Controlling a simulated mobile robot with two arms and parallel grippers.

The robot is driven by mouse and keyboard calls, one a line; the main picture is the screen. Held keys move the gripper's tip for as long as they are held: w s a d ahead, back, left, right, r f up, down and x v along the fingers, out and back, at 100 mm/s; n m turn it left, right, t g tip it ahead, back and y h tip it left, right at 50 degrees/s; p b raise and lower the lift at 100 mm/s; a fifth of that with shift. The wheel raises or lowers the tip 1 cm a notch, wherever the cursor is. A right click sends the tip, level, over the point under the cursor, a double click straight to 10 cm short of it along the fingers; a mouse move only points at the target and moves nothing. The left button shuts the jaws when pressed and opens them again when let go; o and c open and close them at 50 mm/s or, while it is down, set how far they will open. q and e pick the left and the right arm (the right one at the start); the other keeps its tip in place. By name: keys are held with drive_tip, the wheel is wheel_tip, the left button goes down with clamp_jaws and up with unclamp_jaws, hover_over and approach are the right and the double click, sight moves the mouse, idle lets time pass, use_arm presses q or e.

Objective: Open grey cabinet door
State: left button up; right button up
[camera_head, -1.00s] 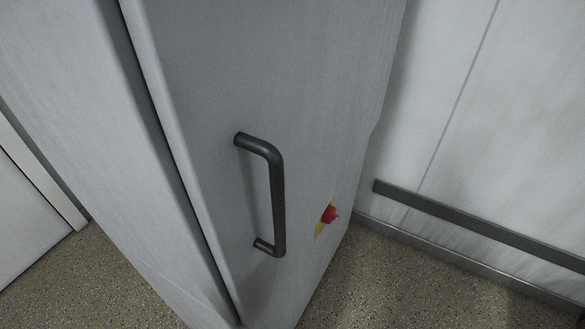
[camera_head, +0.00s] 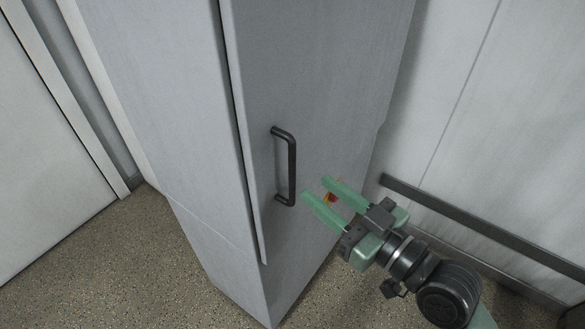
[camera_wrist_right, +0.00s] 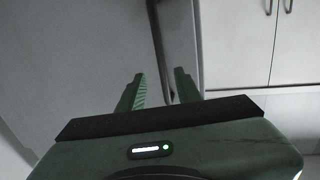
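The grey cabinet door (camera_head: 315,85) is shut, with a dark vertical bar handle (camera_head: 291,168) near its left edge. My right gripper (camera_head: 314,187) is open, its two green fingers pointing left toward the handle. In the head view the fingertips are just right of the handle's lower part; I cannot tell the exact gap in depth. In the right wrist view my right gripper (camera_wrist_right: 160,82) has its fingers apart, with a dark upright bar, apparently the handle (camera_wrist_right: 158,45), between them. My left gripper is not in view.
A wall with a dark rail (camera_head: 470,235) stands at the right. Speckled floor (camera_head: 120,260) is clear at the left. White cupboard doors (camera_wrist_right: 265,40) show in the right wrist view.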

sight(294, 170)
drive_tip(key=p+x, duration=0.1)
drive_tip(key=x, duration=0.1)
drive_tip(key=p+x, duration=0.1)
drive_tip(key=x, duration=0.2)
drive_tip(key=r+p+x, duration=0.1)
drive_tip(key=x, duration=0.1)
drive_tip(key=shift+w+a, duration=0.15)
drive_tip(key=shift+a, duration=0.25)
drive_tip(key=shift+w+f, duration=0.1)
clamp_jaws()
idle(1.0)
